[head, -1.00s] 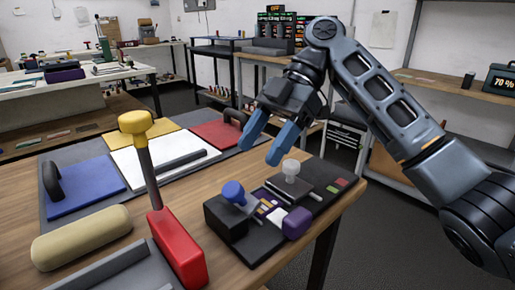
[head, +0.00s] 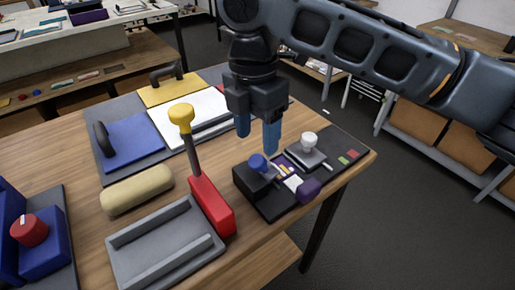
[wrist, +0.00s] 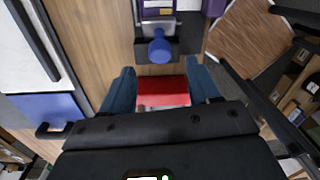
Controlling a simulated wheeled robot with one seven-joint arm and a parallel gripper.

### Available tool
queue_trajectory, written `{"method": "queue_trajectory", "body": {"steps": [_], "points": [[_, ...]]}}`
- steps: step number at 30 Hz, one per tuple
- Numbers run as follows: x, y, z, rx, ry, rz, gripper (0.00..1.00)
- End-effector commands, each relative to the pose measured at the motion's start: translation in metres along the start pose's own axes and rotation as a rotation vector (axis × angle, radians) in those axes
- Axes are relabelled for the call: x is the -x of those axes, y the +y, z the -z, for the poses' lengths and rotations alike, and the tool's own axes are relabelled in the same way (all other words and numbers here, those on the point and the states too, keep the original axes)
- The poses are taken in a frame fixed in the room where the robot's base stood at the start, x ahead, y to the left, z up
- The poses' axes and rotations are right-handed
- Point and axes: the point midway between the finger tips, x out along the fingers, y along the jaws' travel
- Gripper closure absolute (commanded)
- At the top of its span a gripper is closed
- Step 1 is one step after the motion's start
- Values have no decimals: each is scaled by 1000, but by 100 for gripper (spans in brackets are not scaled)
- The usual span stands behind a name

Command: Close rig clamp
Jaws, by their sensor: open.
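A black rig (head: 272,208) lies near the table's right edge, with a blue knob (head: 258,161) on a block and a white knob (head: 309,139) on a grey plate. Which part is the clamp, I cannot tell for sure. The blue knob also shows in the wrist view (wrist: 160,50). Left of the rig stands a red base (head: 211,205) with an upright lever topped by a yellow knob (head: 181,115). My gripper (head: 257,138) points down, open and empty, above and behind the rig's blue knob. In the wrist view the red base (wrist: 163,92) shows between the fingers.
A beige roll (head: 137,189) and a grey tray (head: 165,245) lie in front. A blue box with a red dial (head: 29,230) is at the left. Blue (head: 135,145), white and yellow (head: 168,90) panels lie behind. The table's right edge is close to the rig.

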Motion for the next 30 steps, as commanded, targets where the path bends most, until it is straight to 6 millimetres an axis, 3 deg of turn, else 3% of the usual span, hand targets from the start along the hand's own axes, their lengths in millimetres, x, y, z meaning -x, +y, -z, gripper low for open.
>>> {"method": "queue_trajectory", "body": {"steps": [10, 22, 30], "points": [[-48, -1, 0, -1, 3, 2, 39], [-58, 0, 0, 0, 2, 1, 39], [-58, 0, 0, 0, 3, 1, 64]]}}
